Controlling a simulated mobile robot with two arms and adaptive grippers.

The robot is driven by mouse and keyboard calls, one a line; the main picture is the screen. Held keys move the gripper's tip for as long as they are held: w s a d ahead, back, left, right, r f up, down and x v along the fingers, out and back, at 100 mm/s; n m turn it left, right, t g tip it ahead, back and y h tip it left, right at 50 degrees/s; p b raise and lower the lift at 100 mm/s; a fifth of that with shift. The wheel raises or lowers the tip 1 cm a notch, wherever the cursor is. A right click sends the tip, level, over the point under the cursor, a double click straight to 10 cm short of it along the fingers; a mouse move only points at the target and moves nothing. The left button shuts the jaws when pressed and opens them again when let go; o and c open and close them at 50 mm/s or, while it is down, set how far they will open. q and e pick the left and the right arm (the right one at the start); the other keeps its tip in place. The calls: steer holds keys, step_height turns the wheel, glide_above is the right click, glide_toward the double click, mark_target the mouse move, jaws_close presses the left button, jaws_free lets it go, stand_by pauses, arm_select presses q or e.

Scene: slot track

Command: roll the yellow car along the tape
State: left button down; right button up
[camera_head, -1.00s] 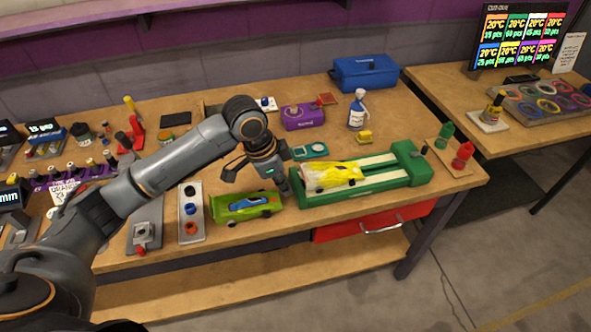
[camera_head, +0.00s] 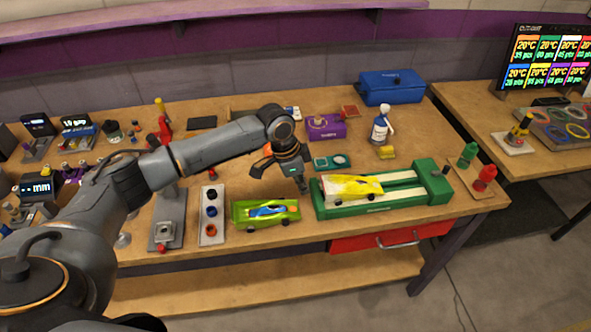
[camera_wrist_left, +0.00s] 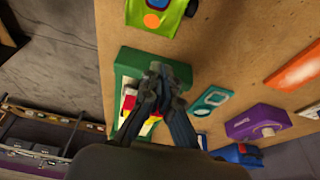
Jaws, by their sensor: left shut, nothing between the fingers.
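The yellow car (camera_head: 355,187), yellow with a white rear part, sits on the left end of a green track block (camera_head: 390,207). Two pale strips (camera_head: 405,178) run along the block to the right of the car. My left gripper (camera_head: 303,188) is just left of the car and the block's left end, shut and empty; I cannot tell whether it touches the car. In the left wrist view, the closed fingers (camera_wrist_left: 162,72) are over the green block (camera_wrist_left: 130,62) and hide most of the car. My right gripper is not in view.
Behind are a teal device (camera_head: 331,161), a purple box (camera_head: 325,127), a spray bottle (camera_head: 381,128) and a yellow block (camera_head: 387,153).

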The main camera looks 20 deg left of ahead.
arm_select(q)
steer(key=shift+w+d+r+p, duration=0.15)
steer(key=shift+w+d, duration=0.35)
steer(key=shift+d, duration=0.2)
steer(key=shift+w+d+r+p, duration=0.1)
steer(key=shift+w+d+p, duration=0.05)
steer(key=shift+w+d, duration=0.45)
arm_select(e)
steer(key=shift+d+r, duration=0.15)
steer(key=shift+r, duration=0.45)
arm_select(q)
steer(key=shift+s, duration=0.1)
steer(key=shift+d, duration=0.1)
